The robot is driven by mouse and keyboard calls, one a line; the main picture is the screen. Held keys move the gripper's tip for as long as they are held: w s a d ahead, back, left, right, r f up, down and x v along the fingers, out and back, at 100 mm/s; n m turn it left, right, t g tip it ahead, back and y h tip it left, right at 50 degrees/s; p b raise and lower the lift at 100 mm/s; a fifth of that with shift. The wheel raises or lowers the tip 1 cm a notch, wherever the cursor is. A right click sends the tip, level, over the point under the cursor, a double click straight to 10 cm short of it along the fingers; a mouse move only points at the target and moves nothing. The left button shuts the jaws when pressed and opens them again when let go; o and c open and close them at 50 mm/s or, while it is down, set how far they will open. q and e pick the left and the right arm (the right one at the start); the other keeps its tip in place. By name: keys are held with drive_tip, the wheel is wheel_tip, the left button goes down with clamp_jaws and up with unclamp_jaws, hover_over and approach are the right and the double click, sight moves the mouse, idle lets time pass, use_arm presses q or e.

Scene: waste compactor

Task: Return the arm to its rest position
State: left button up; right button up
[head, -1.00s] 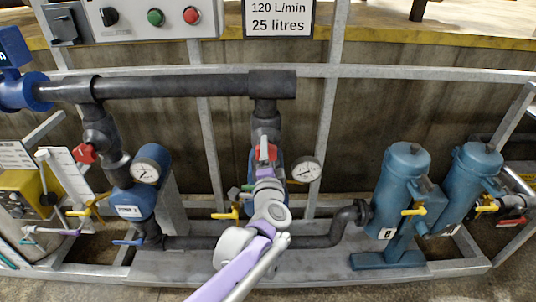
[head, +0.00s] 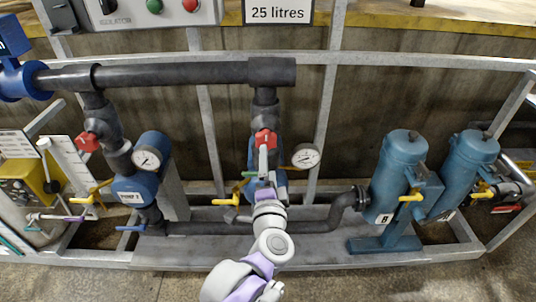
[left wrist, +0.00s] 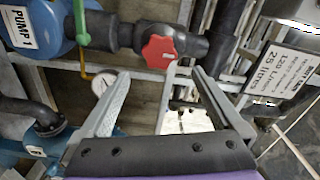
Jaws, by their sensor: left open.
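My left arm comes up from the bottom centre of the head view, purple and white. My left gripper (head: 264,172) is at the middle pump pipe, in front of and just below the red valve handle (head: 265,139). In the left wrist view its two grey fingers (left wrist: 163,74) are spread apart with nothing between them. The red handle (left wrist: 160,51) shows beyond the fingertips there; the views show no clear contact. My right gripper is not in view.
A black pipe (head: 180,76) runs across above. A gauge (head: 305,156) is right of the gripper, and pump 2 (head: 134,190) is left. Blue filter housings (head: 402,165) stand at right. A grey frame surrounds these parts. Bare floor (head: 400,282) lies in front.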

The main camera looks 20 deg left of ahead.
use_arm(q)
drive_tip(key=shift+s+d, duration=0.1)
drive_tip(key=shift+s, duration=0.25)
